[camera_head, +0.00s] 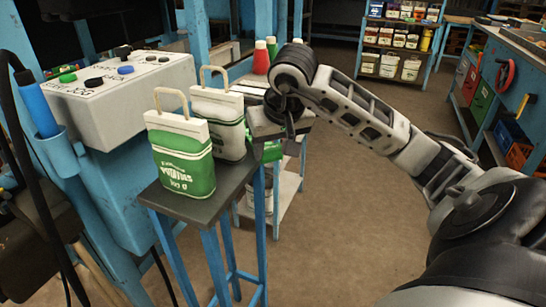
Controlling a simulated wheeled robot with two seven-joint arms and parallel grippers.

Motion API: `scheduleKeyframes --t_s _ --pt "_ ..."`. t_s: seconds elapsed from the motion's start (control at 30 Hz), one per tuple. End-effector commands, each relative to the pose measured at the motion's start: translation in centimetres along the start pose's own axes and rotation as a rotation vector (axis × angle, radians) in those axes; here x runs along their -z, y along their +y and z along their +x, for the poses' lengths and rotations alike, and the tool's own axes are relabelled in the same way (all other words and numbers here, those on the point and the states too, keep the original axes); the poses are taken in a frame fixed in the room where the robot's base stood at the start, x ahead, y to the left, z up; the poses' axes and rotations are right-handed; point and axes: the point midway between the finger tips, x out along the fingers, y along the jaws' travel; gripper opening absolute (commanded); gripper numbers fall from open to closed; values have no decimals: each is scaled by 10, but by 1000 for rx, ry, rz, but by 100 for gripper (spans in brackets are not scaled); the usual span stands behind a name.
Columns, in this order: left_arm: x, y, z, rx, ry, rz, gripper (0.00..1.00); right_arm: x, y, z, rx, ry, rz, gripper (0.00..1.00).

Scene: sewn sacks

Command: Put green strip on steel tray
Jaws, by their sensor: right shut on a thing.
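My right gripper (272,132) is beyond the right edge of the small dark table (207,205); its fingers are mostly hidden by my own wrist. A green piece (272,151) shows right under it, and the gripper is shut on it. It looks like the green strip, but only a small part shows. I cannot make out a steel tray for certain; pale flat items (250,89) lie on a surface behind my wrist. My left gripper is not in view.
Two sewn sacks with loop handles stand upright on the dark table: a green and white one (184,170) in front, a white one (222,112) behind. A button box (120,95) is at left. Floor at right is clear.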

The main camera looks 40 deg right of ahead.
Motion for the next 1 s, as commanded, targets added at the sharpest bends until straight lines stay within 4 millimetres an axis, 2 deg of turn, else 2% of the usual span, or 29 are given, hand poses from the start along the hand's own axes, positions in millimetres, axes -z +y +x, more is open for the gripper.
scheduleKeyframes --t_s 0.03,0.1,0.53,0.57,0.63,1.0 --pt "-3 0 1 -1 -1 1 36 -5 -1 10 2 -5 -2 19" --pt "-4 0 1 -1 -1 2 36 -7 0 16 1 -3 -1 19" --pt "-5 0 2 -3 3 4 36 -9 0 22 0 1 -1 19" --pt "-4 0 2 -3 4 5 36 -9 0 22 0 1 -1 47" --pt "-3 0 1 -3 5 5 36 -9 0 21 1 0 -1 66" --pt "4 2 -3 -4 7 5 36 -7 0 15 2 -1 0 66"
